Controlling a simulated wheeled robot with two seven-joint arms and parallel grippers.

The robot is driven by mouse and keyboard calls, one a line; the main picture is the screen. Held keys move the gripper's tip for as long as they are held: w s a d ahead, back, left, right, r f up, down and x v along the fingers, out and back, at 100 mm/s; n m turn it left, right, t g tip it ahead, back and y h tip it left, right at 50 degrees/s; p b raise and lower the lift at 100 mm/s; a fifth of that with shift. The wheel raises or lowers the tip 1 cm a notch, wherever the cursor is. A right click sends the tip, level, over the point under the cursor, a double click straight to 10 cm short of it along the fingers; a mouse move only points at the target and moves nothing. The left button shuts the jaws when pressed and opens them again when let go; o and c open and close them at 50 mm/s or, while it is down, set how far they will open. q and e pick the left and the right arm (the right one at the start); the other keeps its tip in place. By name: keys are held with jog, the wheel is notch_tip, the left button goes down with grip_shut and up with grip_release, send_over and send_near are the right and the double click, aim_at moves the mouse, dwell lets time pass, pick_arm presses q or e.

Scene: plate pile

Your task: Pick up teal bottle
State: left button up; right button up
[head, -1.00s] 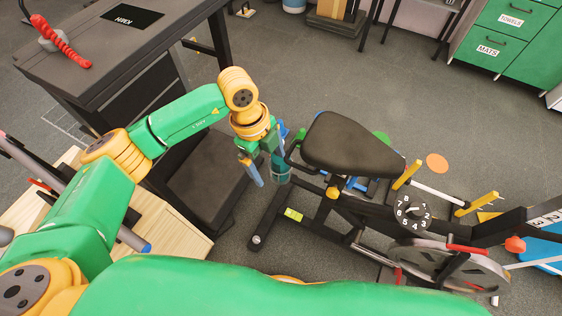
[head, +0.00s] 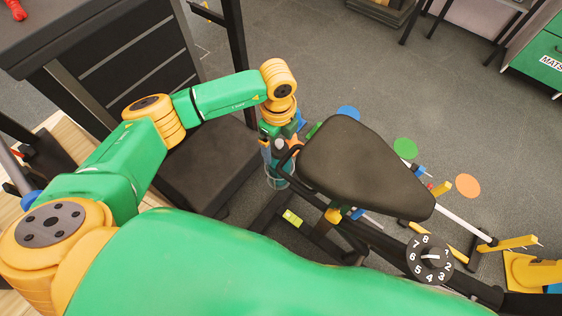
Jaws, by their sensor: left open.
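The teal bottle (head: 281,171) stands in a clear holder beside the black frame of the exercise machine, left of its seat, in the head view. Its upper part is partly hidden by my left gripper. My left gripper (head: 279,149) is open, pointing down at the bottle's top, with its fingers close around or beside it; I cannot tell whether they touch. My right gripper is not in view.
The machine's black seat (head: 365,168) is just right of my left gripper. A dark padded box (head: 200,172) lies to the left, below a black drawer cabinet (head: 135,65). A numbered dial (head: 430,258) is at lower right. Open floor lies beyond the seat.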

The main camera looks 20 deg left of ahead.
pick_arm(q)
jog(key=f, duration=0.2)
jog(key=shift+w+d+f, duration=0.1)
jog(key=shift+w+f, duration=0.1)
jog(key=shift+f, duration=0.15)
jog(key=shift+r, duration=0.1)
grip_shut()
